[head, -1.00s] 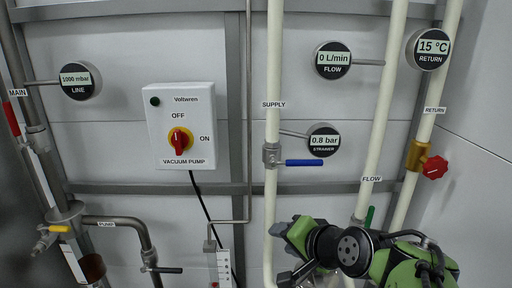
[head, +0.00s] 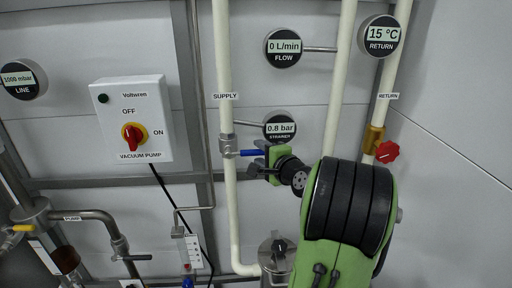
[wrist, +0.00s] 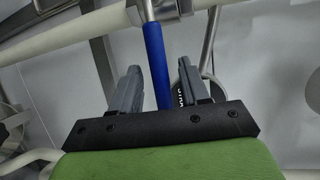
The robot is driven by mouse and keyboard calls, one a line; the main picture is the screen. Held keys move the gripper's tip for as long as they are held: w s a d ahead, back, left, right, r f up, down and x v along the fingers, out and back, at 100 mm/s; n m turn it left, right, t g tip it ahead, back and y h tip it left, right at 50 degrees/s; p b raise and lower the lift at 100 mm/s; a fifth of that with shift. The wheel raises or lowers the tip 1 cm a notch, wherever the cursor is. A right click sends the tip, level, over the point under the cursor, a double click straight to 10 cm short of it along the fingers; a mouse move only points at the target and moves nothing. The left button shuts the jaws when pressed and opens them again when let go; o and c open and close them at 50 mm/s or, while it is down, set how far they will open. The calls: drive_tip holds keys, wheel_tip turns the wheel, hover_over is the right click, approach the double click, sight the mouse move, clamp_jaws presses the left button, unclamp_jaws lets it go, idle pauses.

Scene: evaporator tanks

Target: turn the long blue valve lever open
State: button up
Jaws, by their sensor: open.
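The long blue valve lever (head: 251,152) sits on the supply valve (head: 228,147) and points right, crosswise to the upright white supply pipe (head: 222,60). My gripper (head: 263,158) is at the lever's free right end. In the wrist view the blue lever (wrist: 156,62) runs down between the two grey fingers of my open gripper (wrist: 158,82). There is a gap on both sides of the lever, and the fingers do not appear to press on it. The lever's tip is hidden behind the black gripper bar.
The strainer gauge (head: 280,127) reads 0.8 bar just above my gripper. The flow gauge (head: 284,47) reads 0 L/min. The return pipe with a red knob (head: 387,151) stands to the right. The vacuum pump switch box (head: 132,121) is to the left.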

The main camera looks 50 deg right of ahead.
sight(261, 153)
drive_tip(key=shift+x, duration=1.6)
drive_tip(key=shift+c, duration=0.3)
clamp_jaws()
